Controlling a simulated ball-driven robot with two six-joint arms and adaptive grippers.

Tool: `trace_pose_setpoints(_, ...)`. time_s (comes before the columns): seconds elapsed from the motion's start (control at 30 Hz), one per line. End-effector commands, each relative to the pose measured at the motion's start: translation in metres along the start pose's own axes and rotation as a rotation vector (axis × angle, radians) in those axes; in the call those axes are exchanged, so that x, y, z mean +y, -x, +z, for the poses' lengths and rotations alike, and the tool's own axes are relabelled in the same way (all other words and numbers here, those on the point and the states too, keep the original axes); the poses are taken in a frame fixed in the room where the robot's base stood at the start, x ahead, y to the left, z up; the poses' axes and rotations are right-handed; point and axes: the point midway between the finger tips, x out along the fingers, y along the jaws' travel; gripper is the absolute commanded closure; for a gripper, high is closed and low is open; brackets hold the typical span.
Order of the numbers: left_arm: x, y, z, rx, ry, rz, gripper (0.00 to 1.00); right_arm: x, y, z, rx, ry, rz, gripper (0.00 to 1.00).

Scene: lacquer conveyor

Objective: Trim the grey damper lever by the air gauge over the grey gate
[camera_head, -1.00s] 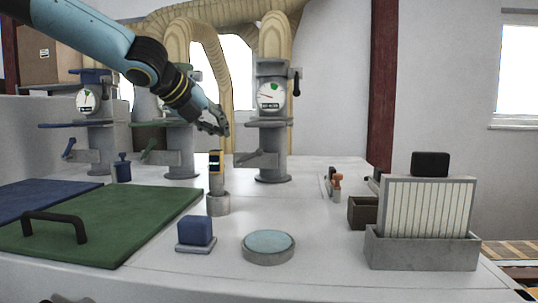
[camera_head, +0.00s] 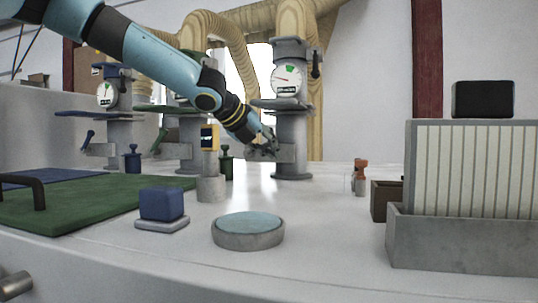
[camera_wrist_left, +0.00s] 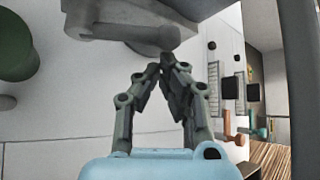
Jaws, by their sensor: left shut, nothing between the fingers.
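The grey gate's column (camera_head: 292,135) stands right of centre in the head view, with a grey plate (camera_head: 285,104) across it. Its round white air gauge (camera_head: 287,79) has a green sector and a thin needle, too small to read exactly. The grey damper lever (camera_head: 286,153) sticks out leftward low on the column. My left gripper (camera_head: 268,146) is at the lever's left part and hides some of it. In the left wrist view the fingers (camera_wrist_left: 167,64) are shut and empty, close to the grey lever (camera_wrist_left: 120,36); contact is unclear. My right gripper is out of view.
A grey post with a yellow-framed display (camera_head: 209,138) stands left of my gripper. Blue-plated (camera_head: 95,114) and green-plated (camera_head: 165,109) gates stand further left. A blue block (camera_head: 161,203), a round pad (camera_head: 248,230) and a slotted rack (camera_head: 460,240) stand in front.

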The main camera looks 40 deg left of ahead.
Motion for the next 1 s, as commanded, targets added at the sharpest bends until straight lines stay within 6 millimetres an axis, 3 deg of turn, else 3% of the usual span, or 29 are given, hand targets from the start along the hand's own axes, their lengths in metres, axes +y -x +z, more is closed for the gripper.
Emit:
trace_pose_setpoints(0.2,0.0048,-0.0074,-0.0047,-0.001,-0.001,0.001,1.0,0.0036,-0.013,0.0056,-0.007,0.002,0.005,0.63)
trace_pose_setpoints(1.0,0.002,-0.0034,0.0002,-0.002,0.052,-0.045,1.0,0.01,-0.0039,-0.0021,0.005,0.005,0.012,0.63)
